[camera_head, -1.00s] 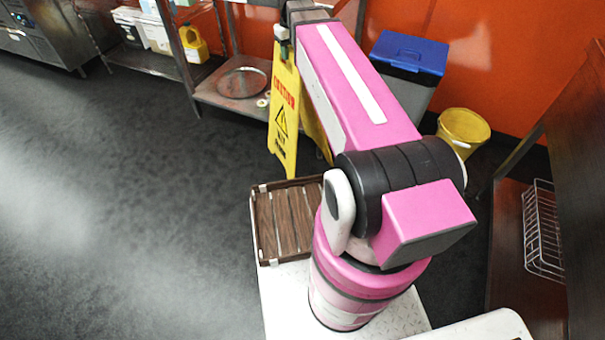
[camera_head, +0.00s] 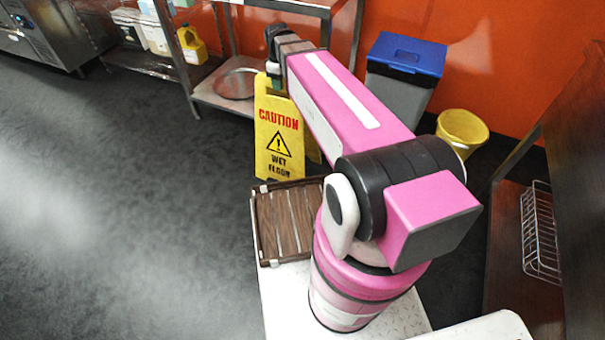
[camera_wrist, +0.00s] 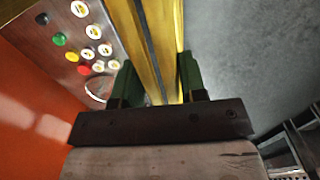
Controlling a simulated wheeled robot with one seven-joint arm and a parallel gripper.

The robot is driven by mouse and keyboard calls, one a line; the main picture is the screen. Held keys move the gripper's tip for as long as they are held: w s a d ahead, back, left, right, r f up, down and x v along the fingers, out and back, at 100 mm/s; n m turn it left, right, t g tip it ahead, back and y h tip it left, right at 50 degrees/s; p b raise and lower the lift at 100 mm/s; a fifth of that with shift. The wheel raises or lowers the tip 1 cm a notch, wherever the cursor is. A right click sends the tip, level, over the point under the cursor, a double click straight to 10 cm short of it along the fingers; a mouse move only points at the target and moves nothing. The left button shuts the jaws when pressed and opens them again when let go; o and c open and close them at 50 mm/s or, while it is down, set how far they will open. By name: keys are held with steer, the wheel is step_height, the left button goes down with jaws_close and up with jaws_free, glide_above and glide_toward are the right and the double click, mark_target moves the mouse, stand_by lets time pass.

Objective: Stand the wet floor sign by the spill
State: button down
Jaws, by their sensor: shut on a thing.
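The yellow wet floor sign (camera_head: 278,138) hangs upright below my gripper (camera_head: 273,68) in the head view, its "CAUTION WET FLOOR" face toward the camera. In the wrist view my gripper (camera_wrist: 157,80) has its two green fingers on either side of the sign's yellow top (camera_wrist: 150,40), shut on it. My arm hides part of the sign's right side. Whether its foot touches the floor I cannot tell. I see no clear spill; a pale sheen (camera_head: 60,215) lies on the dark floor at the left, and I cannot tell whether it is wet.
A wooden slatted tray (camera_head: 283,222) sits on my base. A metal shelf (camera_head: 222,95) with a round pan stands behind the sign. A blue-lidded bin (camera_head: 402,75) and a yellow bucket (camera_head: 462,128) stand at the orange wall. Floor at the left is open.

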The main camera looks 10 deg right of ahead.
steer(key=shift+w+a, duration=0.25)
steer(key=shift+w, duration=0.35)
steer(key=shift+w+a, duration=0.25)
steer(key=shift+w, duration=0.35)
steer(key=shift+w+d+f+g+y, duration=0.1)
steer(key=shift+w+d+g+y, duration=0.05)
steer(key=shift+g+y, duration=0.15)
steer(key=w+d+f, duration=0.5)
steer(key=d+f, duration=0.4)
steer(key=f, duration=0.1)
steer(key=shift+w+d+f, duration=0.2)
steer(key=shift+d+f, duration=0.05)
steer(key=c, duration=0.7)
jaws_free()
steer(key=shift+f, duration=0.15)
